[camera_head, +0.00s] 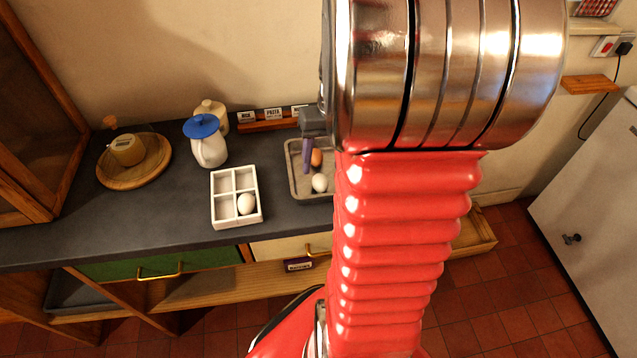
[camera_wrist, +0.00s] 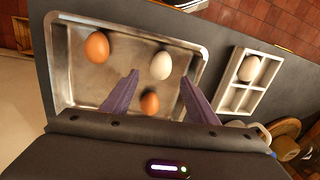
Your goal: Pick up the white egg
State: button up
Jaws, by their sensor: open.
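A white egg (camera_wrist: 161,66) lies in a grey metal tray (camera_wrist: 75,75) on the dark counter; it also shows in the head view (camera_head: 320,182). My gripper (camera_wrist: 168,82) is open above the tray, with its purple fingers apart. In the wrist view the white egg appears just beyond and between the fingertips, not held. A brown egg (camera_wrist: 150,103) lies between the fingers in that view, near the white egg. Another brown egg (camera_wrist: 97,46) lies at the tray's left. A second white egg (camera_head: 246,203) sits in one compartment of a white divided box (camera_head: 223,211).
A white jug with a blue lid (camera_head: 207,141) and a round wooden board (camera_head: 133,179) with a yellowish pot (camera_head: 127,150) stand left on the counter. A wooden rack with labels (camera_head: 268,123) is along the wall. Bare counter lies left of the white box.

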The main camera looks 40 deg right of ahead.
aim_at(321, 177)
jog(key=shift+f, duration=0.1)
jog(key=shift+a+f, duration=0.25)
jog(key=shift+f, duration=1)
jog(key=shift+a+f, duration=0.2)
jog(key=shift+f, duration=1.05)
jog(key=shift+c, duration=0.4)
jog(key=c, duration=0.7)
jog(key=shift+o, duration=0.2)
jog(key=shift+r, duration=0.1)
notch_tip(321, 177, up, 10)
